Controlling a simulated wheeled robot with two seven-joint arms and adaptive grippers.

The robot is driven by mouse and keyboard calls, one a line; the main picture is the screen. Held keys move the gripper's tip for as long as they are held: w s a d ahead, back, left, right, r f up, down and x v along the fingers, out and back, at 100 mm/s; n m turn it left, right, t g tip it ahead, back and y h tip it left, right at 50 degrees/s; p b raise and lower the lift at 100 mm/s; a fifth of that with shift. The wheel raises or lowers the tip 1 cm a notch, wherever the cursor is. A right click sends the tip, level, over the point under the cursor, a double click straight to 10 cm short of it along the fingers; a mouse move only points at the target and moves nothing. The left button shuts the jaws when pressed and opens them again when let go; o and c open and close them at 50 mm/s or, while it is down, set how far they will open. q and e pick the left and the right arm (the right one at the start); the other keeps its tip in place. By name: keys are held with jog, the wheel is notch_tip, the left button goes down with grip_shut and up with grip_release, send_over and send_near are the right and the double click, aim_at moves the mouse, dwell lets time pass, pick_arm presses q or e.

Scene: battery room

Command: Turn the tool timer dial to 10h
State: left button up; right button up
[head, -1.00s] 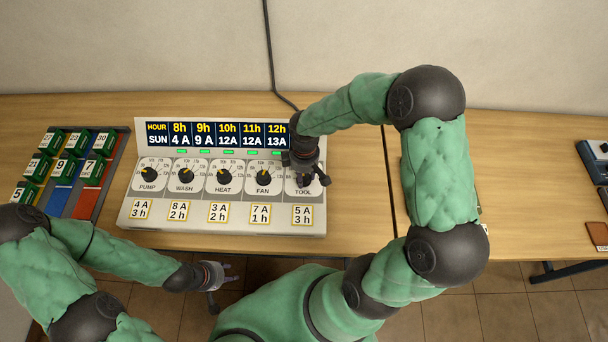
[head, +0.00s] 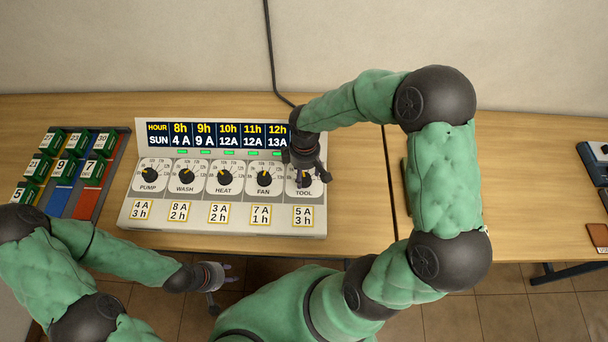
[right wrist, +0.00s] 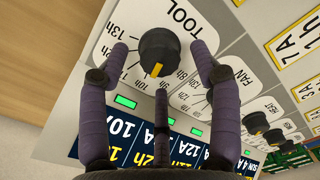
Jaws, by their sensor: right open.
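The tool timer dial is a black knob (right wrist: 158,50) with a yellow pointer, under the TOOL label in the right wrist view. My left gripper (head: 222,284) is open and empty in front of the table.
The timer panel (head: 230,238) has other dials for PUMP, WASH, HEAT and FAN (head: 264,177), close beside the right gripper. Its display (head: 217,134) lists hours and amps. A rack (head: 120,150) of green blocks lies left. The table (head: 350,215) right of the panel is clear.

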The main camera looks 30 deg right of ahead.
aim_at(304, 176)
notch_tip(304, 176, up, 10)
dwell(0.4)
jog(key=shift+d, duration=0.1)
